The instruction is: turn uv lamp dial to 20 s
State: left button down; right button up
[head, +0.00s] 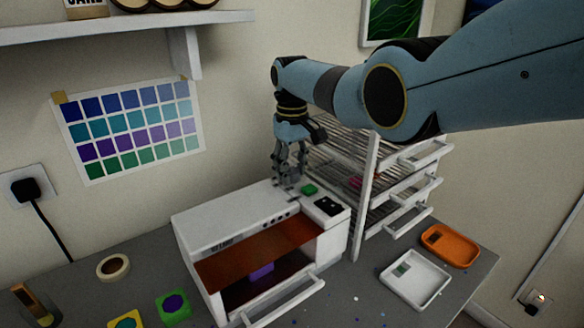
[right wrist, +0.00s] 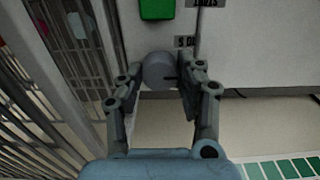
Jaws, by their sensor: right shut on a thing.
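The UV lamp (head: 190,232) is a white box on the grey table with a brownish-orange tinted front window. My right gripper (head: 289,183) reaches down to the lamp's top from above. In the right wrist view the gripper (right wrist: 158,82) is shut on a round grey dial (right wrist: 158,68), with one finger on each side. A dark mark shows on the dial's right side. Printed labels lie beside it, partly cut off and too small to read surely. In the head view the fingers mostly hide the dial. My left gripper is not in view.
A green button (head: 309,189) and a black switch panel (head: 328,206) sit on the lamp's top, right of the gripper. A wire drying rack (head: 362,205) stands close behind and right. White (head: 416,292) and orange (head: 464,236) trays lie right. A tape roll (head: 113,267) lies left.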

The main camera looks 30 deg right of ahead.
aim_at(292, 171)
jog(key=shift+w, duration=0.1)
jog(key=o, duration=1.2)
jog(key=shift+c, duration=0.2)
jog(key=shift+r, duration=0.1)
notch_tip(292, 171, up, 7)
jog(key=shift+r, duration=0.2)
jog(key=shift+f, duration=0.1)
